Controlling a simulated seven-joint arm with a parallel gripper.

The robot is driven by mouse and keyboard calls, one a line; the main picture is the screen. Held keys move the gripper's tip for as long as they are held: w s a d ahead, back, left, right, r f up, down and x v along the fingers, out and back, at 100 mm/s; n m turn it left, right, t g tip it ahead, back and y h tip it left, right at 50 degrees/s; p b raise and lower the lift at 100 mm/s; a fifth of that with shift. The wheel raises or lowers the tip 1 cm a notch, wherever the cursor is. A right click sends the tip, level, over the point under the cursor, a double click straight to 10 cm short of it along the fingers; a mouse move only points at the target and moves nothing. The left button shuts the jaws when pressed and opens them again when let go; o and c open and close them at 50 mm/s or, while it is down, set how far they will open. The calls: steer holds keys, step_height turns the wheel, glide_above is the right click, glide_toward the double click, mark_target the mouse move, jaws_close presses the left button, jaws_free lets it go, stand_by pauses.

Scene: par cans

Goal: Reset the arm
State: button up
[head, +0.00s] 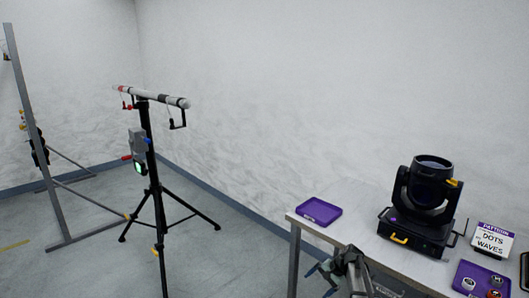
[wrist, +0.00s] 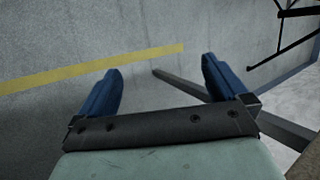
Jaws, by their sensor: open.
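My gripper (wrist: 157,82) shows in the wrist view with its two blue fingers spread apart and nothing between them. Behind the fingers are the grey floor and a yellow floor line. In the head view my gripper (head: 322,275) is at the bottom, beside the front left edge of the table (head: 296,232). It is small there and partly hidden by my own arm.
On the table are an empty purple tray (head: 319,211), a black moving-head light (head: 428,200), a sign (head: 491,240) reading DOTS WAVES, and a purple tray (head: 463,270) with small round pieces. A tripod stand (head: 152,180) and grey frame (head: 30,130) stand left.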

steer(key=s+a+f+n+g+h, duration=0.1)
steer(key=s+a+f+n+g, duration=0.15)
steer(key=s+f, duration=0.9)
steer(key=s+a+f+n+g+h, duration=0.1)
steer(key=s+a+f+g+h, duration=0.15)
steer(key=s+f, duration=0.9)
steer(key=s+n+g+h, duration=0.3)
steer(key=s+n, duration=0.1)
steer(key=s, duration=2.9)
steer(key=shift+s+f, duration=0.2)
steer(key=shift+d, duration=0.1)
